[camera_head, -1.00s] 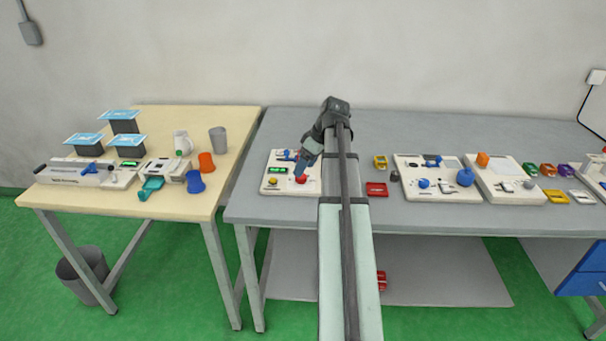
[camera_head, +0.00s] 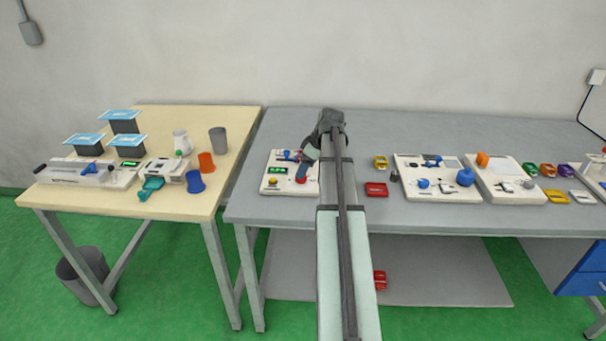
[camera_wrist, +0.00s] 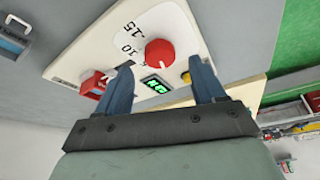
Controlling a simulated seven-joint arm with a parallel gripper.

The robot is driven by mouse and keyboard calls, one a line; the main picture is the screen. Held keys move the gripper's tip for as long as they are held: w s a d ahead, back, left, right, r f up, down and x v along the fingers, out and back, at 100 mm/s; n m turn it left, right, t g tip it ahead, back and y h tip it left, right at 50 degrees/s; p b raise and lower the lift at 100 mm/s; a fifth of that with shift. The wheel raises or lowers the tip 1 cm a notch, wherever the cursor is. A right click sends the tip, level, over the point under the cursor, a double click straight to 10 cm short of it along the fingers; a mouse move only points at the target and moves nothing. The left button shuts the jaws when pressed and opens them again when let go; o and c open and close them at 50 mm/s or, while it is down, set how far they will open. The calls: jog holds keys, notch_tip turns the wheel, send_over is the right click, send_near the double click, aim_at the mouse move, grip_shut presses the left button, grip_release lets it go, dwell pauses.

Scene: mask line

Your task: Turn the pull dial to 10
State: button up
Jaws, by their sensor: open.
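The dial is a round red knob (camera_wrist: 158,52) on a white panel (camera_wrist: 90,55), with "10" and "15" printed beside it in the wrist view. In the head view my gripper (camera_head: 303,170) is over the panel (camera_head: 268,188), close to the red knob (camera_head: 302,181).
The panel also carries a red part (camera_wrist: 92,84) and a yellow button (camera_head: 272,182). To the right on the grey table lie a red block (camera_head: 377,189), a yellow block (camera_head: 380,162) and another white panel (camera_head: 408,173). Bare tabletop lies behind the panel.

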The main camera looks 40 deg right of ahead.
jog(key=shift+x, duration=1.9)
jog(key=shift+c, duration=0.4)
jog(key=c, duration=1)
